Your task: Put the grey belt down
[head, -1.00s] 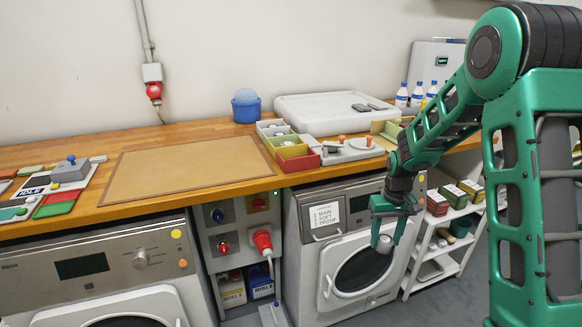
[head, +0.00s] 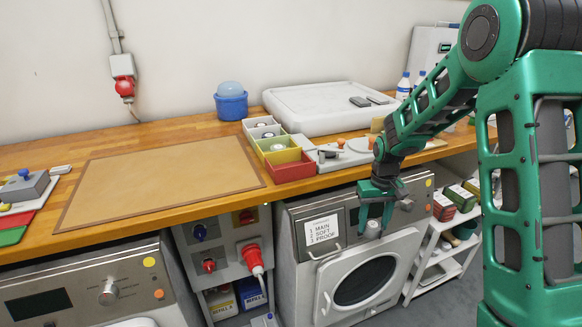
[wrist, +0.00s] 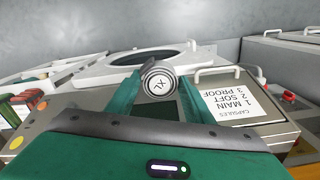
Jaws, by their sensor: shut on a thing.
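The grey belt (head: 372,229) is a small roll with a pale round end face. My gripper (head: 374,222) is shut on it, in front of the right-hand machine's control panel, below the worktop edge. In the wrist view the belt (wrist: 158,83) shows a white label reading XL, between the two green fingers. Nothing is under the belt; it hangs in the air.
A brown mat (head: 160,185) lies bare on the wooden worktop. Right of it stands a row of open boxes, grey, yellow and red (head: 290,171), some with small rolls inside. A shelf rack (head: 440,255) stands right.

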